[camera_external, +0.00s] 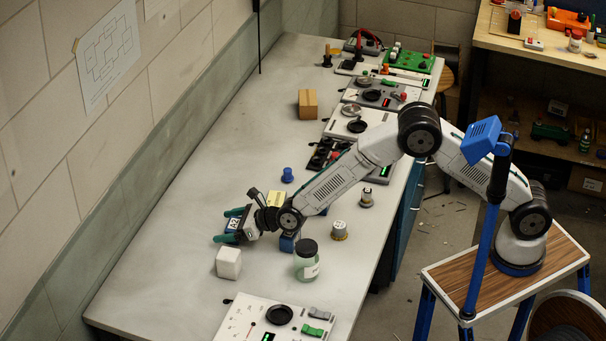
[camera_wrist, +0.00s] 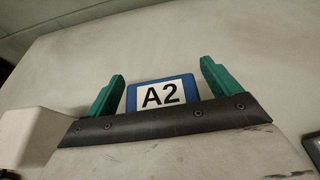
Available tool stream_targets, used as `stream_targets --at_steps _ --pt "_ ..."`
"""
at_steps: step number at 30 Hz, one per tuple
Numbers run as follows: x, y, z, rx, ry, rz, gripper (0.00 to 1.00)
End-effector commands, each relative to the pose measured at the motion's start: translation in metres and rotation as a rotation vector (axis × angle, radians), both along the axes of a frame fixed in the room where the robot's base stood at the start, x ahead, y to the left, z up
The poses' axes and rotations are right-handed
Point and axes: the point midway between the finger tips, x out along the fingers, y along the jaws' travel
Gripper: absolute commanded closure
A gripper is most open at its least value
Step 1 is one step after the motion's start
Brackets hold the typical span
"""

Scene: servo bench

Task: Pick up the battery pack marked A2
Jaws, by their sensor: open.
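The battery pack marked A2 (camera_wrist: 161,94) is blue with a white label in black letters. In the wrist view it lies between the two green fingers of my gripper (camera_wrist: 157,88), with a gap on each side. Its lower part is hidden by the dark edge of my gripper. In the external view my gripper (camera_external: 229,228) is low over the bench at the left, its fingers apart. I cannot tell whether the pack touches the bench.
A white cube (camera_external: 228,263) stands close below my gripper on the bench (camera_external: 180,240). A blue block (camera_external: 289,242), a jar with a black lid (camera_external: 307,262) and a blue knob-shaped piece (camera_external: 287,175) are nearby. The bench left of my gripper is clear up to the wall.

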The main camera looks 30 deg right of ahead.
Motion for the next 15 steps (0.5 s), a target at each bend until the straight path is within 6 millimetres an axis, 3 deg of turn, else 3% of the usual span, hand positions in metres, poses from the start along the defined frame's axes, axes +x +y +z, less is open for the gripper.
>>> stream_targets --at_steps 8,13,14,15 --pt "0.0022 0.0022 -0.0014 -0.001 0.001 0.0 0.11" --pt "0.0021 0.0021 -0.0013 -0.001 0.001 0.0 0.58" --pt "0.0021 0.0021 -0.0013 -0.001 0.001 0.0 0.64" --pt "0.0021 0.0021 -0.0012 -0.001 0.001 0.0 0.64"
